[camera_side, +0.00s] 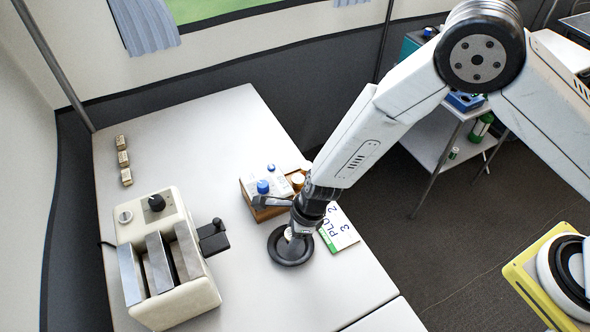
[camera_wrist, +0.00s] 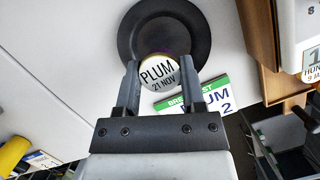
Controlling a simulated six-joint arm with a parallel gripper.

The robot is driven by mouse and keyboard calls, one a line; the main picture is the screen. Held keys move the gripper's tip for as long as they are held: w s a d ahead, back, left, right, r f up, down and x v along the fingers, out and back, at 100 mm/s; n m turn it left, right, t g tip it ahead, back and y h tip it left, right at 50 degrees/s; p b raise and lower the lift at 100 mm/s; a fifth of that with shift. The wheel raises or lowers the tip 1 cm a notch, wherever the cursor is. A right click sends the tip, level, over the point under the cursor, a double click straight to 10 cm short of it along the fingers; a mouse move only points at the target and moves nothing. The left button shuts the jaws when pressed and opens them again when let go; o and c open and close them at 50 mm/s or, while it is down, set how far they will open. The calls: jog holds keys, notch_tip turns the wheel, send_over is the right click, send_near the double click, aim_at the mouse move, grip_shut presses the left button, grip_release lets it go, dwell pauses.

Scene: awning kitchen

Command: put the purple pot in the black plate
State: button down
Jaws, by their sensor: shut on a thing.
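The black plate (camera_side: 291,262) lies on the white table, right of the toaster; it fills the upper middle of the wrist view (camera_wrist: 185,25). The purple pot shows its round white lid, marked "PLUM 21 NOV", in the wrist view (camera_wrist: 160,73), with a thin purple edge. My gripper (camera_wrist: 159,68) is shut on the pot, one finger on each side. The pot overlaps the plate's near part in that view. In the side view my gripper (camera_side: 298,226) is over the plate and hides most of the pot. I cannot tell whether the pot touches the plate.
A cream toaster (camera_side: 160,262) with a black lever stands left of the plate. A wooden crate (camera_side: 262,211) with blue-capped bottles stands just behind my gripper. A green-edged card (camera_side: 338,230) lies beside the plate. Small blocks (camera_side: 123,159) sit at the far left.

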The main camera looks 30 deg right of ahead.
jog(key=shift+w+a+f, duration=0.15)
jog(key=shift+w+f, duration=0.1)
jog(key=shift+f, duration=1.55)
jog(key=shift+f, duration=0.2)
jog(key=shift+c, duration=1)
grip_release()
jog(key=shift+r, duration=0.2)
jog(key=v, duration=1.2)
